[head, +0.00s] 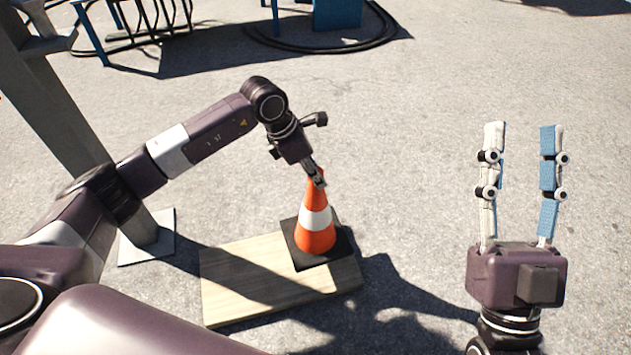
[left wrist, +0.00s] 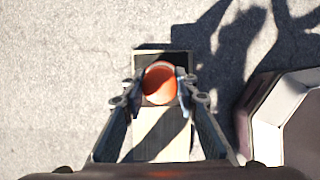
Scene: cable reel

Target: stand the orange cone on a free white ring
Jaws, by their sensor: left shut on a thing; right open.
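The orange cone (head: 315,236) has a white band and a square black base. It stands upright over the far right part of a pale wooden board (head: 235,290) on the ground. My left gripper (head: 317,178) is shut on the cone's top from above. In the left wrist view the cone (left wrist: 160,84) shows from above between the two fingers. Whether the base rests on the board or hangs just over it, I cannot tell. My right gripper (head: 522,185) is open and empty, fingers pointing up, to the right of the cone. No white ring shows in either view.
A grey post with a square foot plate (head: 160,248) stands left of the board. Blue metal frames (head: 92,38) and black cable loops (head: 375,38) lie at the back. The grey pavement between the cone and the back is clear.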

